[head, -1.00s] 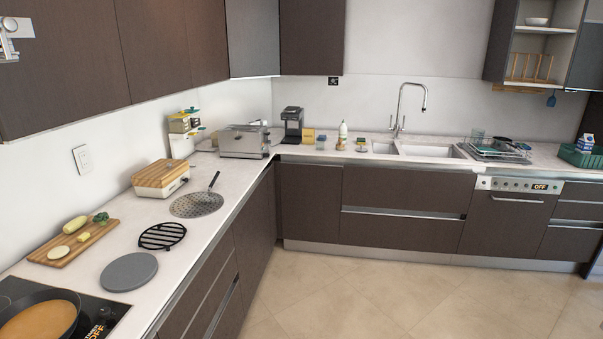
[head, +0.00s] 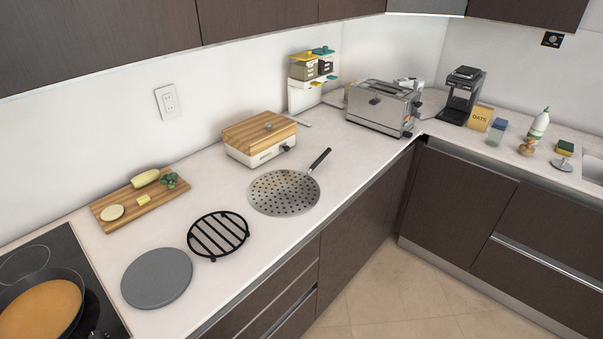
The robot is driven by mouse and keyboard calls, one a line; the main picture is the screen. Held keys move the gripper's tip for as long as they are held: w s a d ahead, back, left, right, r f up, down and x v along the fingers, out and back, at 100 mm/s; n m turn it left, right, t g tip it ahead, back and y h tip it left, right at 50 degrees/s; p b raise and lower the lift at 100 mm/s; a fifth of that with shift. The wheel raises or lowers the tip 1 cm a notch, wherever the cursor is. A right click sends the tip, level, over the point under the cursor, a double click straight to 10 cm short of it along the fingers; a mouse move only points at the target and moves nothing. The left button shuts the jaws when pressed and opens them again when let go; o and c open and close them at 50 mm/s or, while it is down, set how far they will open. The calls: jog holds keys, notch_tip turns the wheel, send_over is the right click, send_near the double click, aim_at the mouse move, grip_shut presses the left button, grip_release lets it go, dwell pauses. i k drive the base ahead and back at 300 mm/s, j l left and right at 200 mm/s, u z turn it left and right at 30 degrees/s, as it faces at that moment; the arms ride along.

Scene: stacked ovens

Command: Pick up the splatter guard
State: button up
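The splatter guard (head: 283,194) is a round, flat, perforated metal disc with a dark handle (head: 320,159). It lies on the white counter, with the handle pointing to the back right. It sits in front of the wood-topped box appliance (head: 260,140) and to the right of a black round trivet (head: 218,236). Nothing covers it. My gripper is not in view.
A grey round disc (head: 157,278) and a pan (head: 42,309) on the cooktop lie at the front left. A cutting board with food (head: 107,212) is behind them. A toaster (head: 384,107) stands further back. The counter's front edge runs near the guard.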

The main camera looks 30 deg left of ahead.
aim_at(280, 193)
jog(key=i+u, duration=0.25)
jog(key=i, duration=0.25)
jog(key=i+l+u, duration=0.2)
jog(key=i, duration=0.25)
jog(key=i+u, duration=0.15)
jog(key=u, duration=0.25)
jog(key=i+u, duration=0.1)
jog(key=u, duration=0.35)
jog(key=i+l+u, duration=0.1)
jog(key=u, duration=0.3)
jog(key=i+l+u, duration=0.15)
jog(key=u, duration=0.25)
jog(key=i+u, duration=0.15)
jog(key=u, duration=0.2)
jog(key=i+l+u, duration=0.15)
jog(key=u, duration=0.2)
jog(key=i+l+u, duration=0.15)
jog(key=u, duration=0.2)
